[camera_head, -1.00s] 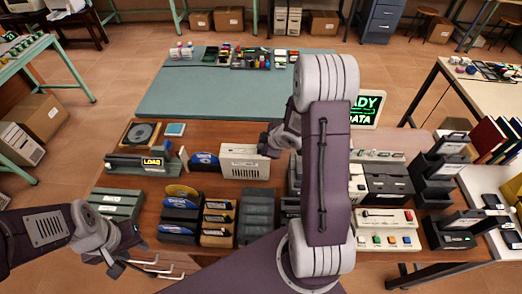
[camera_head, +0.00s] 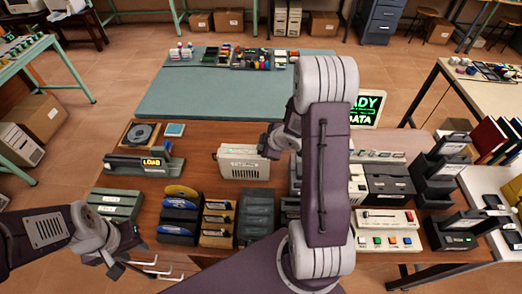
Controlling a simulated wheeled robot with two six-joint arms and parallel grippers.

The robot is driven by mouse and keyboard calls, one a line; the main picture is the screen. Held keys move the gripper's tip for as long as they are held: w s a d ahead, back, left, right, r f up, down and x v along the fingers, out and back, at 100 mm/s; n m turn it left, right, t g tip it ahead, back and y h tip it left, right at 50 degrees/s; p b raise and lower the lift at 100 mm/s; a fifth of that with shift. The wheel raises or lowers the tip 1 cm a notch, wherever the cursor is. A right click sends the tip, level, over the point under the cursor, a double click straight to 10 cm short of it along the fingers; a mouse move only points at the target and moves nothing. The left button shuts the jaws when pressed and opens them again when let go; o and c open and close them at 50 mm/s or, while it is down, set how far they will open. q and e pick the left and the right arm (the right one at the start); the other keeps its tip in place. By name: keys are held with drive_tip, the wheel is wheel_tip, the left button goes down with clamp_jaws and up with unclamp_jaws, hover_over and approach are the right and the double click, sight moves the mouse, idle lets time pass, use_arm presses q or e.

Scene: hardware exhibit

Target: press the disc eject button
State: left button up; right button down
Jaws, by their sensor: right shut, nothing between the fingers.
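A beige box-shaped unit (camera_head: 243,166) with a slatted, marked front stands in the middle of the table. My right gripper (camera_head: 270,147) is shut and empty at the unit's upper right corner; I cannot tell whether it touches. The gripper and arm hide part of that side. No eject button can be made out on the unit at this size. A dark device with a lit LOAD display (camera_head: 152,162) stands to the left. My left gripper (camera_head: 122,262) is low at the left, by the table's front edge, away from the unit; its fingers are unclear.
A rack of blue and yellow discs (camera_head: 180,205) and dark trays (camera_head: 256,210) stand in front. A panel with coloured buttons (camera_head: 388,231) and black bins (camera_head: 440,175) are on the right. The green mat (camera_head: 200,92) behind is mostly clear.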

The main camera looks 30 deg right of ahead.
drive_tip(key=shift+r+p, duration=0.65)
drive_tip(key=shift+r, duration=0.1)
wheel_tip(320, 180, up, 5)
drive_tip(key=p, duration=0.5)
drive_tip(key=shift+r, duration=0.1)
idle(0.3)
